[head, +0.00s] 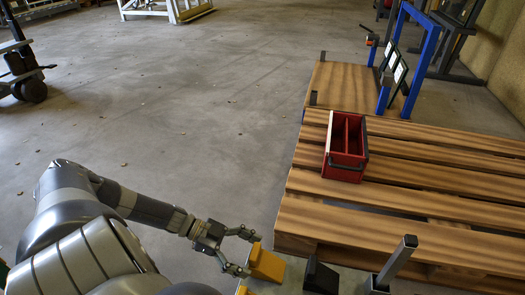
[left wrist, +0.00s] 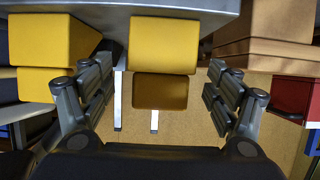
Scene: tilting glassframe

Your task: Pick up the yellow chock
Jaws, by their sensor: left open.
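A yellow chock (head: 267,264) lies just beyond the fingertips of my left gripper (head: 246,252) in the head view. In the left wrist view this chock (left wrist: 163,45) appears in the middle, between the two spread fingers, with a gap on each side. The left gripper is open and holds nothing. A second yellow block (left wrist: 50,40) shows at the left of the wrist view; a yellow piece (head: 243,291) is also cut off by the head view's bottom edge. My right gripper is not in view.
A dark wedge-shaped object (head: 320,277) and a grey metal post (head: 398,262) stand right of the chock. A wooden pallet (head: 400,205) carries a red divided box (head: 344,170). A blue frame (head: 423,60) stands behind. The floor at left is mostly clear.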

